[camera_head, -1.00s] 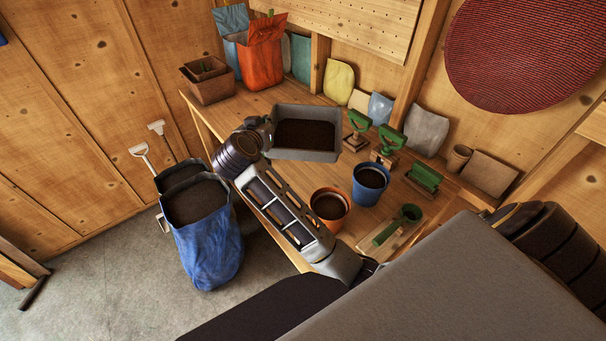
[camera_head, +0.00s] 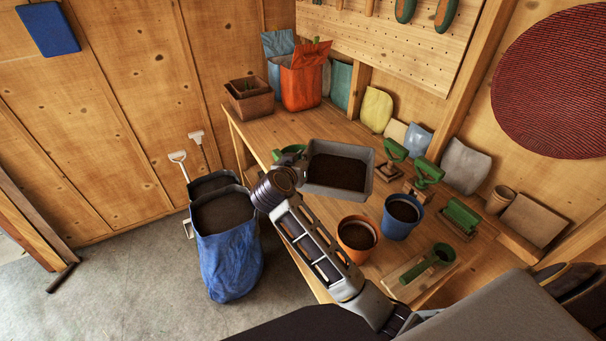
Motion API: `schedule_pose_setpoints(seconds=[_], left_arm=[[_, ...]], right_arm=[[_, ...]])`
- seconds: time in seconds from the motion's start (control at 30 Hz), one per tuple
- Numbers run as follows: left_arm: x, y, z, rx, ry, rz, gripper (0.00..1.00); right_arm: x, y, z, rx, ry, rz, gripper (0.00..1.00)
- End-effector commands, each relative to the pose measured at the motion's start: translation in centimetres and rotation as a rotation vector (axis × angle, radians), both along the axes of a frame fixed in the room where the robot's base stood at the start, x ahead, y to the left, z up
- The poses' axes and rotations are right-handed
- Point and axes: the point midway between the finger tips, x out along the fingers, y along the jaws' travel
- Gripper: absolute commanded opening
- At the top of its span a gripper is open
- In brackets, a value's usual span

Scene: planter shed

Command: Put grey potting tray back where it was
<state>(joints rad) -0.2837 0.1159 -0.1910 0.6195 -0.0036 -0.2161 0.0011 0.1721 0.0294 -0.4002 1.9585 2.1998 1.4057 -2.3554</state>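The grey potting tray (camera_head: 371,181) is a rectangular tray with dark soil in it, over the middle of the wooden bench. It sits at an angle to the bench edges. I cannot tell whether its underside touches the bench. My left gripper (camera_head: 291,158) is at the tray's left end and looks shut on its wall; its fingertips are partly hidden. My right gripper is out of view; only part of my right arm shows at the lower right.
An orange pot (camera_head: 357,236) and a blue pot (camera_head: 401,217) stand in front of the tray. Green-handled tools (camera_head: 427,172) are to its right. A brown planter box (camera_head: 250,103) and orange bag (camera_head: 303,83) stand at the left end. A blue soil sack (camera_head: 228,260) stands on the floor.

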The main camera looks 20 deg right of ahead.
Motion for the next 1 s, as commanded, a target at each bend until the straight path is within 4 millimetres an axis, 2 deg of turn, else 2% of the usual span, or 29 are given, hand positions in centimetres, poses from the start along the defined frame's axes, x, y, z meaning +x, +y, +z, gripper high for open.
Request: schedule_pose_setpoints(seconds=[0.37,0.73,1.0], left_arm=[[-0.9,1.1,0.0,0.012,0.009,-0.002,1.00],[0.2,1.0,-0.5,0.011,-0.002,-0.002,1.00],[1.2,0.7,-0.5,0.007,-0.013,-0.001,1.00]], right_arm=[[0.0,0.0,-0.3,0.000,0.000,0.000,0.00],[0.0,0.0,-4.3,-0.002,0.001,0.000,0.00],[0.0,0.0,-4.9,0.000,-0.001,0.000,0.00]])
